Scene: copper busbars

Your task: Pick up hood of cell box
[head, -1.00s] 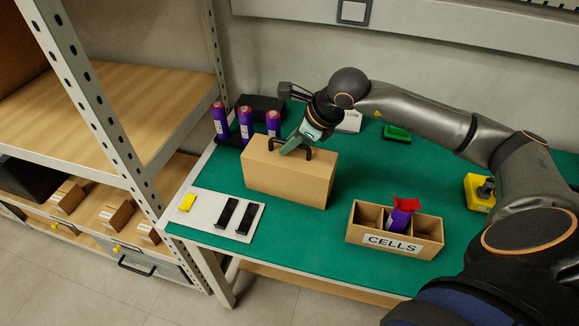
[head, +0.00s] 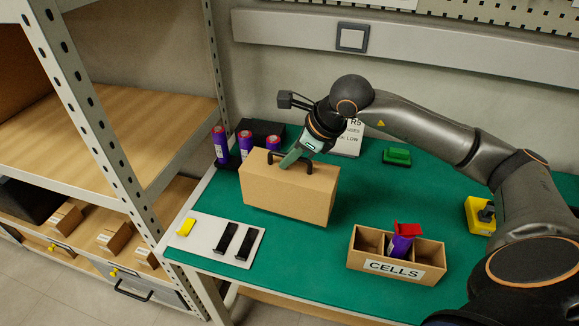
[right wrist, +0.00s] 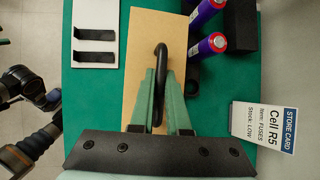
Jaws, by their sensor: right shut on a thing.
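The hood (head: 288,190) is a brown cardboard-coloured box with a black arched handle (head: 272,160) on top. It stands upright over the left part of the green table, just clear of the mat as far as I can judge. My right gripper (head: 290,160) comes from above and is shut on the handle. In the right wrist view, its green fingers (right wrist: 158,98) close around the black handle (right wrist: 160,75), over the hood's brown top (right wrist: 140,30). The hood's underside is hidden. My left gripper does not show.
Purple cells with red tops (head: 245,143) stand close behind the hood. A white plate (head: 208,233) with black strips lies front left. A CELLS box (head: 430,255) stands right, holding a purple cell. The shelf is left.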

